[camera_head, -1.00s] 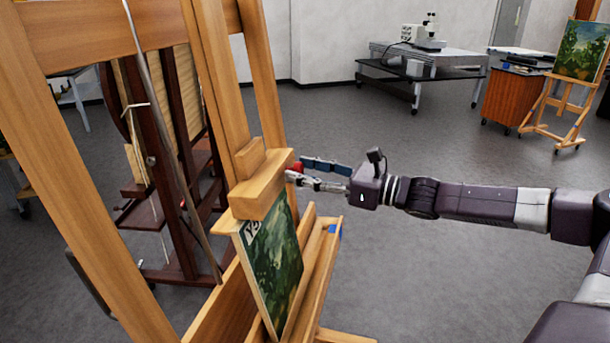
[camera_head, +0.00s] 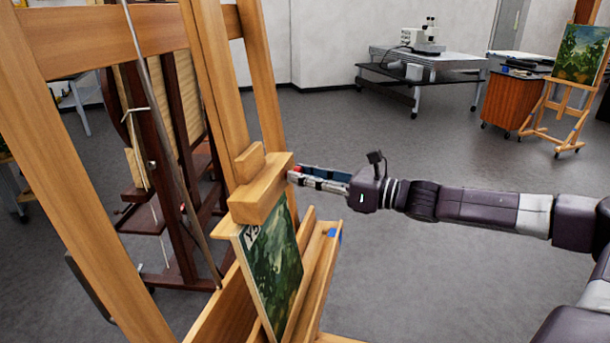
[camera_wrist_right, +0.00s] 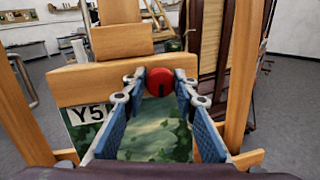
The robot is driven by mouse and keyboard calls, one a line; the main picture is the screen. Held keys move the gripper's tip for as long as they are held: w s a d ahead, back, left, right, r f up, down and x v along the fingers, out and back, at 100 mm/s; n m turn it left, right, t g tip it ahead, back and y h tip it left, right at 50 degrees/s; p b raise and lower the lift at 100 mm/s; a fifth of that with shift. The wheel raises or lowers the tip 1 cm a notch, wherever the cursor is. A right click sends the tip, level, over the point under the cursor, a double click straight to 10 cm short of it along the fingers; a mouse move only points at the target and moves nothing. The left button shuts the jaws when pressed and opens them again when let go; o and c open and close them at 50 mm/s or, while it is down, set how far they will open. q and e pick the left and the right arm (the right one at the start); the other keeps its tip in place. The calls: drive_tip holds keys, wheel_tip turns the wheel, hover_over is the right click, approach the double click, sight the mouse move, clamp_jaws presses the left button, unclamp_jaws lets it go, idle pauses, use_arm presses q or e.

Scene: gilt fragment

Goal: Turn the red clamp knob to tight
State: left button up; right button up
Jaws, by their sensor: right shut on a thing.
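The red clamp knob (camera_wrist_right: 159,82) is a round red disc with a dark mark, on the face of the easel's wooden clamp block (camera_wrist_right: 100,82). In the head view the block (camera_head: 262,190) stands above a green painting (camera_head: 272,268), and only a bit of the knob (camera_head: 297,169) shows. My right gripper (camera_head: 300,174) reaches in from the right to the block. In the right wrist view its two blue-padded fingers (camera_wrist_right: 158,84) lie on either side of the knob, shut on it. My left gripper is not in view.
The easel's wooden posts (camera_head: 85,190) fill the left of the head view. The painting rests on a wooden tray (camera_head: 318,275). A darker easel stands behind. A wheeled bench with a microscope (camera_head: 430,38) and an orange cabinet (camera_head: 508,102) stand at the back, with open floor between.

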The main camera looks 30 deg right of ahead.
drive_tip(key=shift+w+d+f+m+g+y+b, duration=0.15)
drive_tip(key=shift+m+g+y, duration=0.55)
drive_tip(key=shift+m, duration=4.5)
drive_tip(key=shift+d+m+g+y+b, duration=0.2)
drive_tip(key=shift+m+g, duration=1.05)
drive_tip(key=shift+m, duration=3.95)
drive_tip(key=shift+w+a+f+m+g+y+b, duration=0.1)
drive_tip(key=shift+m+g+y+b, duration=0.55)
drive_tip(key=shift+m, duration=4.55)
drive_tip(key=shift+r+g+h+p, duration=0.1)
drive_tip(key=shift+g+h+p, duration=0.15)
drive_tip(key=shift+g+p, duration=0.1)
